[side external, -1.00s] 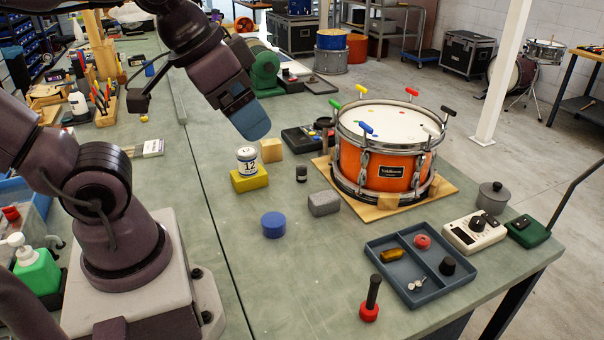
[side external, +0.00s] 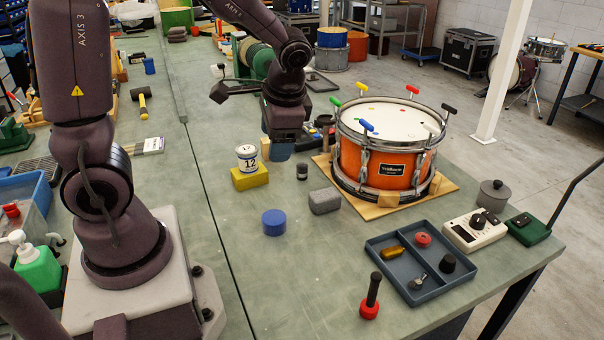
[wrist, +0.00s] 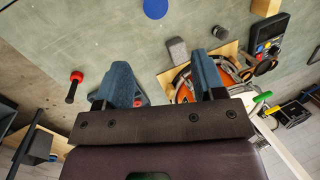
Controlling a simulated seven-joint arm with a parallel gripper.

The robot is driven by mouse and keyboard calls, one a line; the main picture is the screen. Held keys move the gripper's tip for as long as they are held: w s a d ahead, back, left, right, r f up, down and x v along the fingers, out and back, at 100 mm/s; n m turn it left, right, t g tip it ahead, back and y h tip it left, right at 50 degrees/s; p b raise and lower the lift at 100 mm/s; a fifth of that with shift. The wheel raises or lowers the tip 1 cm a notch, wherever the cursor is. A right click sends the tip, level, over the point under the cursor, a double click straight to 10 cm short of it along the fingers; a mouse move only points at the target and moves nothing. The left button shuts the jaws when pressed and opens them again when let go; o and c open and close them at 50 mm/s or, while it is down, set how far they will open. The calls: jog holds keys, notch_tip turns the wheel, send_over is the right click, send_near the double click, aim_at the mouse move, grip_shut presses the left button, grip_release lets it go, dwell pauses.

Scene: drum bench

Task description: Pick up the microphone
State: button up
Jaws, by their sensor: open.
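What looks like the microphone (side external: 324,121) has a dark rounded head and stands or lies beside the far left side of the orange drum, partly hidden behind it. In the wrist view a dark rounded piece (wrist: 265,67) beside the drum looks like the same thing. My gripper (side external: 279,150) points down above the bench, left of the drum, close behind the white can. In the wrist view my gripper (wrist: 165,78) has its two blue fingers wide apart with nothing held between them.
The orange drum (side external: 385,163) stands on a wooden board. A white can (side external: 246,157) sits on a yellow block (side external: 249,179). A grey block (side external: 324,201), blue cylinder (side external: 273,222) and blue-grey tray (side external: 389,277) are nearer. A red-based black handle (side external: 369,307) stands at the front.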

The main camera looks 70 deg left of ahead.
jog(key=w+a+f+m+g+y, duration=0.1)
jog(key=w+a+f+m+y, duration=0.35)
jog(key=a+f, duration=0.3)
jog(key=w+a+f+m+g+y, duration=0.1)
jog(key=w+a+f+m+y, duration=0.2)
jog(key=a+f+m, duration=0.35)
jog(key=m+t+y, duration=0.3)
jog(key=m+t, duration=0.1)
jog(key=m, duration=0.2)
send_over(303, 165)
jog(key=shift+s+d+f, duration=0.1)
jog(key=shift+d+f, duration=0.1)
jog(key=shift+f, duration=0.25)
notch_tip(303, 165, down, 6)
jog(key=shift+f, duration=0.1)
jog(key=shift+a+f, duration=0.65)
jog(key=shift+a, duration=0.25)
jog(key=shift+w+a+f, duration=0.2)
jog(key=shift+a, duration=0.25)
jog(key=c, duration=1)
